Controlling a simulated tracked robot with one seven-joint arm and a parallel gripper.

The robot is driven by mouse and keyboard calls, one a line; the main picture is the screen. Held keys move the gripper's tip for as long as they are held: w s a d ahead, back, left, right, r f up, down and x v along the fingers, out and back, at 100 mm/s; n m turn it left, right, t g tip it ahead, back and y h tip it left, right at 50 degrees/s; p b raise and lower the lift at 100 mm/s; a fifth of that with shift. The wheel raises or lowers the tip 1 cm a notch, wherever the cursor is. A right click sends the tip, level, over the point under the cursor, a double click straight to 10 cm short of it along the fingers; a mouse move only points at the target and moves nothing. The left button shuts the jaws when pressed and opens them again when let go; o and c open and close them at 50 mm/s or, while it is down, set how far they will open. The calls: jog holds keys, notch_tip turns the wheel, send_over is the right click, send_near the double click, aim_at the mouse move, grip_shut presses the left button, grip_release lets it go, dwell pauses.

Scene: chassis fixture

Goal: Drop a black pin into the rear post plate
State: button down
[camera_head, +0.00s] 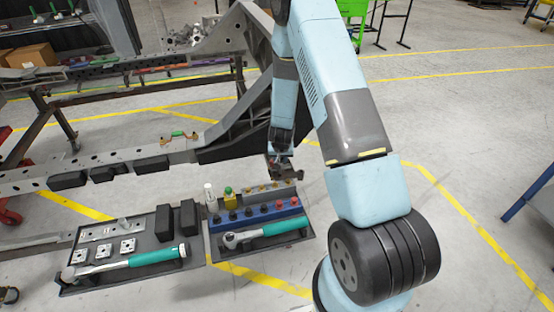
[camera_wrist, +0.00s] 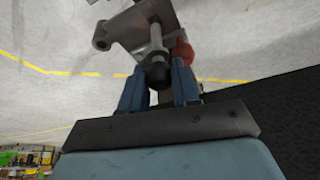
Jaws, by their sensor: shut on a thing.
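My gripper (camera_wrist: 158,82) is shut on a black pin (camera_wrist: 157,73). Its two blue fingers grip the pin's black head, and the grey shaft points away from them. In the wrist view the shaft overlaps a grey metal plate (camera_wrist: 125,27) with a round boss at its left; I cannot tell whether the tip is in a hole. A red knob (camera_wrist: 183,52) shows just beyond the right finger. In the head view my gripper (camera_head: 280,152) hangs beside the dark frame post, and the pin is too small to make out. More black pins (camera_head: 232,215) stand in the blue rack (camera_head: 258,219).
The chassis frame (camera_head: 115,165) runs to the left, with black blocks along it. Below stand a left tray (camera_head: 150,266) with plates and a teal-handled tool (camera_head: 150,256), and a right tray (camera_head: 262,252) with a ratchet (camera_head: 275,228).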

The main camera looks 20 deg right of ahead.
jog(key=shift+f, duration=1.15)
